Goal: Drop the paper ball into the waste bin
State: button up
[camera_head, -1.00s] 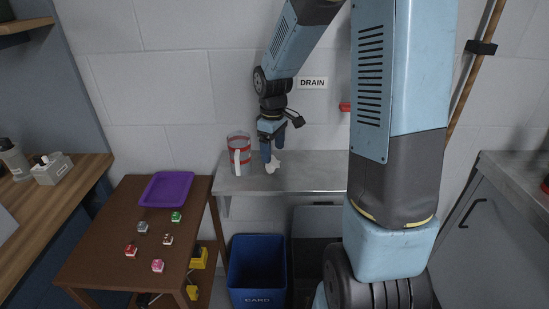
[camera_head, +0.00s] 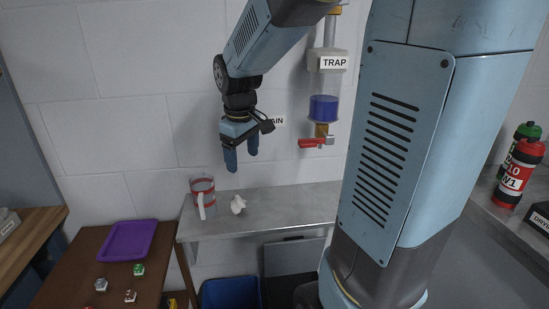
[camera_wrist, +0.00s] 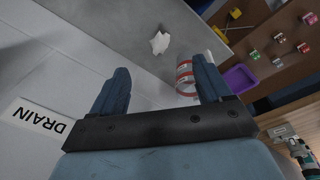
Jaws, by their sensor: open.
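My gripper (camera_head: 241,163) is open and empty, above the shelf and the ball, pointing down. In the wrist view the two blue fingers (camera_wrist: 161,82) stand apart with nothing between them. The blue waste bin (camera_head: 230,291) stands below the shelf; only its upper part shows in the head view.
The mug (camera_head: 202,195) stands close to the ball. A brown table (camera_head: 75,269) at left holds a purple tray (camera_head: 128,240) and small coloured blocks. A red-handled valve and blue trap (camera_head: 323,108) hang on the wall right of my gripper. A grey bin (camera_head: 291,258) stands beside the blue one.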

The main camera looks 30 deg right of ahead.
jog(key=s+r+m+t, duration=0.1)
jog(key=s+r+m, duration=0.1)
jog(key=s+r, duration=0.2)
jog(key=s, duration=0.3)
jog(key=shift+s+d+r+m+t, duration=0.15)
jog(key=shift+s+r+m+t, duration=0.15)
jog(key=shift+r+m+t, duration=0.1)
jog(key=shift+o, duration=0.3)
jog(key=s+d+r+m+t, duration=0.1)
jog(key=s+m+t, duration=0.1)
jog(key=s, duration=0.6)
jog(key=shift+s+r+m+y, duration=0.3)
jog(key=shift+s+r+m, duration=0.1)
jog(key=shift+m, duration=0.2)
jog(key=n+g, duration=0.1)
jog(key=g, duration=0.5)
send_over(238, 199)
notch_tip(238, 199, down, 13)
notch_tip(238, 199, down, 13)
jog(key=shift+f, duration=0.2)
jog(key=shift+c, duration=0.2)
jog(key=c, duration=1.1)
jog(key=shift+r, duration=0.1)
